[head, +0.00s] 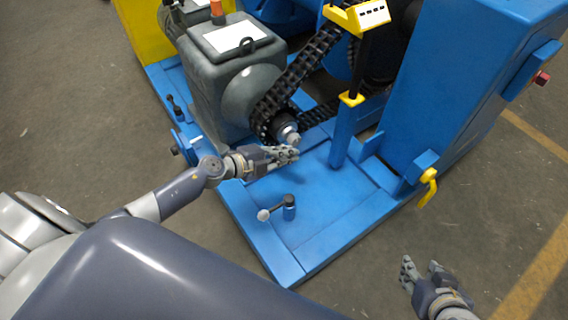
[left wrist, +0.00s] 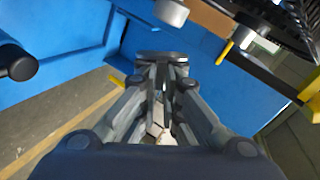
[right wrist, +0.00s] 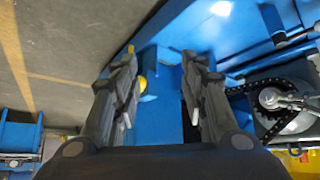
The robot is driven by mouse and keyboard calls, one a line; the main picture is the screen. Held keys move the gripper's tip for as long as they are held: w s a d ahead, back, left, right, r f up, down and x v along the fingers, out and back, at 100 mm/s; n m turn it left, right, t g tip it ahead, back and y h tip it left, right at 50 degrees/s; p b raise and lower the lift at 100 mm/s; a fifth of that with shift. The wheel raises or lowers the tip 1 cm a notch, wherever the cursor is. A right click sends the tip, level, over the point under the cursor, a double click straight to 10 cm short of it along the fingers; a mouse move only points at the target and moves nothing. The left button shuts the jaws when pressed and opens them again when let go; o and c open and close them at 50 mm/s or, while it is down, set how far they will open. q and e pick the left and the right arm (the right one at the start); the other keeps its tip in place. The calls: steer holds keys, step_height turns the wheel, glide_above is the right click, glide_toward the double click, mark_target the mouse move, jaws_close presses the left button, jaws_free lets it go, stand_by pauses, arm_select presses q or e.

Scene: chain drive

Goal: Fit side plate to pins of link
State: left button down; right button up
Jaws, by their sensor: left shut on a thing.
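My left gripper (head: 290,154) is in front of the small sprocket's shaft end, just below the black chain (head: 300,68). In the left wrist view its fingers are closed on a small dark piece (left wrist: 162,57), which looks like the side plate. The chain (left wrist: 302,28) is at the upper right of that view, apart from the held piece. The link and its pins are too small to make out. My right gripper (head: 422,270) is open and empty, away from the machine at the lower right. Its spread fingers show in the right wrist view (right wrist: 161,60).
A grey motor housing (head: 222,75) stands behind my left gripper. A blue post (head: 345,135) with yellow parts and a large blue cabinet (head: 445,85) are to the right. The floor at right is clear.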

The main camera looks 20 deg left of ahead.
arm_select(q)
steer(key=shift+w+a+f+m, duration=0.2)
steer(key=shift+a+f+m, duration=0.3)
steer(key=shift+f+m, duration=0.25)
steer(key=shift+m+t+y, duration=0.3)
steer(key=shift+m+y, duration=0.05)
steer(key=shift+y, duration=0.05)
steer(key=shift+r+m+y, duration=0.1)
steer(key=shift+m+y, duration=0.2)
steer(key=shift+m, duration=0.3)
arm_select(e)
steer(key=w+a+r+t+y, duration=0.1)
steer(key=r+t, duration=0.3)
steer(key=r, duration=0.4)
steer(key=w+a+r+t+y, duration=0.1)
steer(key=w+r+t, duration=0.3)
steer(key=r, duration=0.5)
steer(key=w+a+r+t+y, duration=0.2)
steer(key=r+t, duration=0.3)
steer(key=r, duration=0.4)
steer(key=shift+w+a+n, duration=0.3)
steer(key=shift+w+a, duration=0.25)
steer(key=shift+w, duration=0.15)
steer(key=shift+f, duration=0.15)
